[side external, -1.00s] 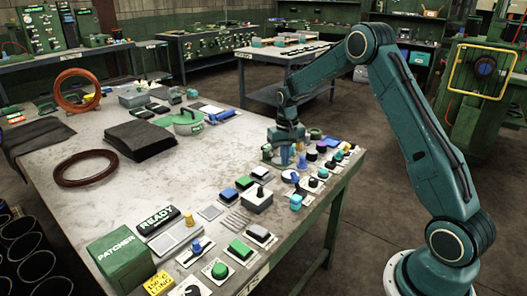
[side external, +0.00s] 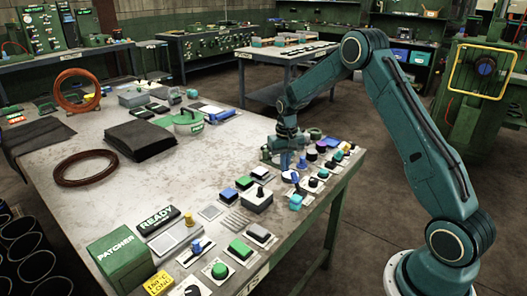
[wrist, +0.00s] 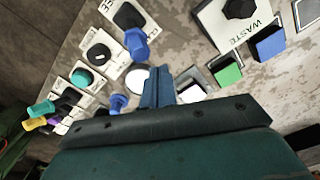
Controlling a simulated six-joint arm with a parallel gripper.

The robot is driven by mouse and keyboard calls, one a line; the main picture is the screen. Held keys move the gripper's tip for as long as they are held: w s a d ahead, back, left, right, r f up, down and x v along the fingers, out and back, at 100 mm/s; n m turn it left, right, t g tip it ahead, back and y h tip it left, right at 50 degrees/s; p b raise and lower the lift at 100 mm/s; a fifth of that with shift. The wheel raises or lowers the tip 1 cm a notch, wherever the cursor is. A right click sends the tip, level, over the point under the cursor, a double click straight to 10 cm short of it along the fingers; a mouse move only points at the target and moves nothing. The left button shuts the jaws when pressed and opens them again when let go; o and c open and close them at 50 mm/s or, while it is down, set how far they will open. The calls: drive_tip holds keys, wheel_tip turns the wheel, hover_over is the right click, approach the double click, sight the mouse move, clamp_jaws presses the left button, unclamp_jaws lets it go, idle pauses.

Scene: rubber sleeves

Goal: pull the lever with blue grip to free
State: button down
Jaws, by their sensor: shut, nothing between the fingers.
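My gripper (side external: 284,157) is low over the far right part of the control bench in the side view, pointing down. In the wrist view its closed fingers (wrist: 158,84) are together and empty. A lever with a blue grip (wrist: 137,45) stands just beyond and left of the fingertips, apart from them. Beside it is a plate (wrist: 125,14) whose lettering is cut off at the frame edge, with "EE" readable. A second blue-gripped control (wrist: 118,103) is left of the fingers. In the side view a blue grip (side external: 296,179) shows in front of my gripper.
Many controls crowd around: a black knob on a plate marked WASTE (wrist: 238,10), a green button (wrist: 228,73), a blue button (wrist: 268,45) and a teal knob (wrist: 82,78). A black folded sheet (side external: 140,139) and a brown ring (side external: 86,168) lie on clearer bench to the left.

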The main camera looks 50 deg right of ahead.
drive_tip(key=shift+f, duration=1)
drive_tip(key=shift+s, duration=0.25)
